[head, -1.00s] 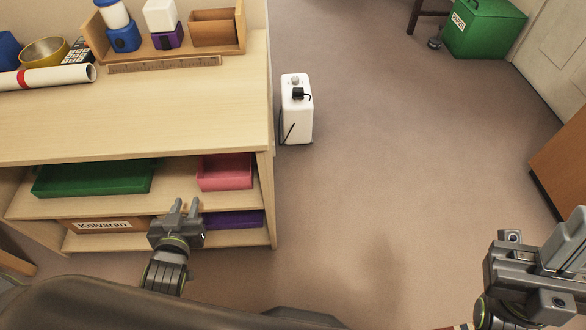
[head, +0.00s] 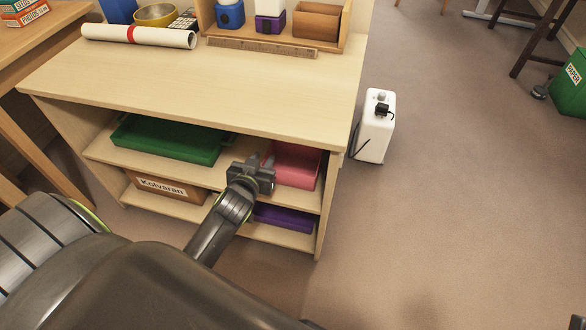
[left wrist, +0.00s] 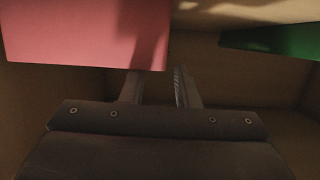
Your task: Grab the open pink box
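The pink box (head: 305,172) sits at the right end of the middle shelf, under the wooden top of the shelf unit. In the left wrist view the pink box (left wrist: 85,35) fills the upper left, and its lower edge is close to the fingertips. My left gripper (head: 262,163) is at the box's left front corner. Its fingers (left wrist: 160,80) are apart with nothing seen between them. One finger overlaps the box edge in the wrist view; I cannot tell whether it touches.
A green tray (head: 165,142) lies left on the same shelf. A purple box (head: 285,217) and a box labelled Kolvaran (head: 180,190) are on the shelf below. The unit's top (head: 200,90) overhangs. A white case (head: 375,130) stands on the floor to the right.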

